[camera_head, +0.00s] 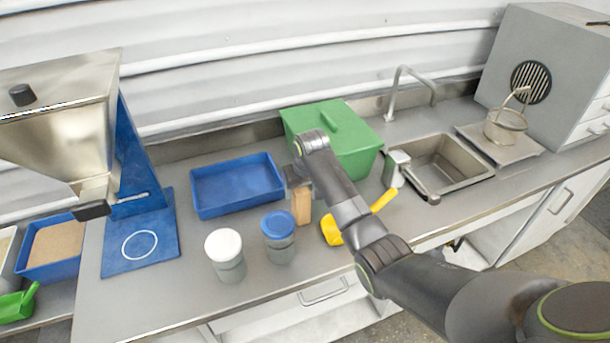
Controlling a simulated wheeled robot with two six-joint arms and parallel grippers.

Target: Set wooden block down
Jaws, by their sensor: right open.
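The wooden block (301,206) stands upright on the grey counter (180,285), between the blue-lidded jar and the yellow scoop. My right gripper (297,181) is at the top of the block, and its arm comes in from the lower right. The jaws are open; part of them is hidden by the wrist, so I cannot tell whether they touch the block. My left gripper does not show.
A blue-lidded jar (279,238) and a white-lidded jar (226,256) stand left of the block. A yellow scoop (334,231) lies right. Behind are an empty blue tray (237,184) and a green lidded bin (345,135). The steel hopper (62,115) stands left.

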